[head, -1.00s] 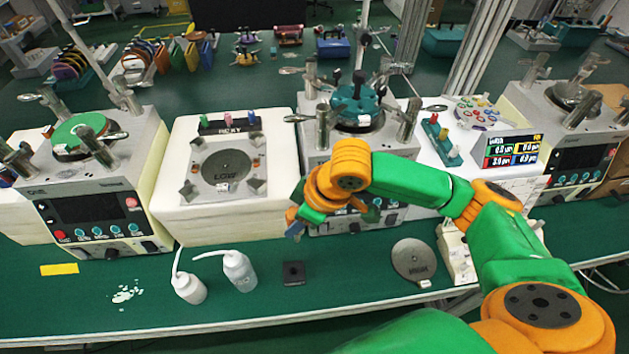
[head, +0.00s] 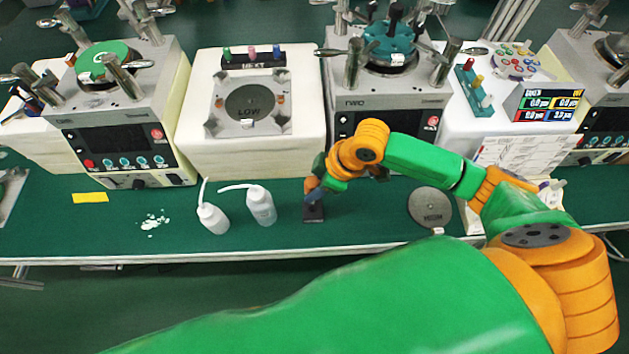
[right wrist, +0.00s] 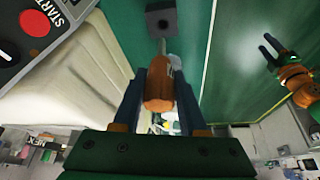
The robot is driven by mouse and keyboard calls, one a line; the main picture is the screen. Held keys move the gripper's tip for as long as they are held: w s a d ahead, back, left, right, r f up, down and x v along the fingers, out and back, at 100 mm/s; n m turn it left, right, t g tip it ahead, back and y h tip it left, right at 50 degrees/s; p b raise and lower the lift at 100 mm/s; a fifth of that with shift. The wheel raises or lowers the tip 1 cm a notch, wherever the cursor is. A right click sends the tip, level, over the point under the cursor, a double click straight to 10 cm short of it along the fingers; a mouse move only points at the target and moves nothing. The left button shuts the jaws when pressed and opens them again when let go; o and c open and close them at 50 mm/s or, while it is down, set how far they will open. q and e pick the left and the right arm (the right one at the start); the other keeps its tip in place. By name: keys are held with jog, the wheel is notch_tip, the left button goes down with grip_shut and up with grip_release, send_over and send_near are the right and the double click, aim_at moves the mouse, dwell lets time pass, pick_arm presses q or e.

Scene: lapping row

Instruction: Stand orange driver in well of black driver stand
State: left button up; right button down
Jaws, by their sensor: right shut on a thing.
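The black driver stand (head: 313,214) is a small dark block on the green bench, right of the two white bottles. In the right wrist view the stand (right wrist: 160,20) shows its dark round well at the top. My right gripper (head: 312,192) is just above the stand. It is shut on the orange driver (right wrist: 158,92), held by its handle between the blue fingers. The driver's metal shaft points toward the stand; whether its tip touches the well I cannot tell. My left gripper (right wrist: 270,50) is open and empty, away from the stand.
Two white wash bottles (head: 261,205) (head: 213,218) stand left of the stand. A grey disc (head: 430,207) lies to the right. White spill (head: 152,222) and a yellow strip (head: 90,197) lie at left. Lapping machines (head: 122,140) line the back. The bench's front edge is close.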

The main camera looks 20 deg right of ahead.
aim_at(314, 202)
jog(key=shift+f+b, duration=1.75)
jog(key=shift+f, duration=1.7)
jog(key=shift+c, duration=1.8)
grip_release()
jog(key=v, duration=0.7)
